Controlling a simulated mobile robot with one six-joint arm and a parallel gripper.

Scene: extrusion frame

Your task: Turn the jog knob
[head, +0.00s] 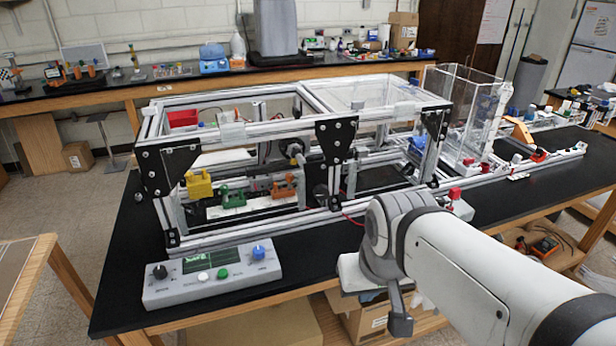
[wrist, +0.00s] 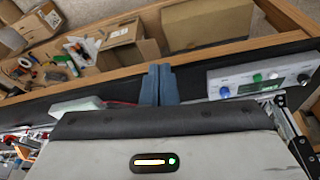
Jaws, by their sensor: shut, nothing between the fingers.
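A light grey control box (head: 178,291) sits at the front left corner of the black bench. It carries a black knob (head: 160,271) on the left and a blue knob (head: 258,252) on the right. Their labels are too small to read, so I cannot tell which is the jog knob. In the wrist view, the box lies right of my gripper (wrist: 158,72), with the blue knob (wrist: 224,92) nearest and the black knob (wrist: 303,78) farther. My gripper is shut and empty, apart from the box. In the head view my gripper (head: 400,324) points down, to the box's right.
A display, a white button (head: 204,276) and a green button (head: 223,273) lie between the knobs. An aluminium extrusion frame (head: 250,132) stands behind the box. A red-topped part (head: 454,194) stands beside my wrist. Cardboard boxes (wrist: 208,24) sit below the bench.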

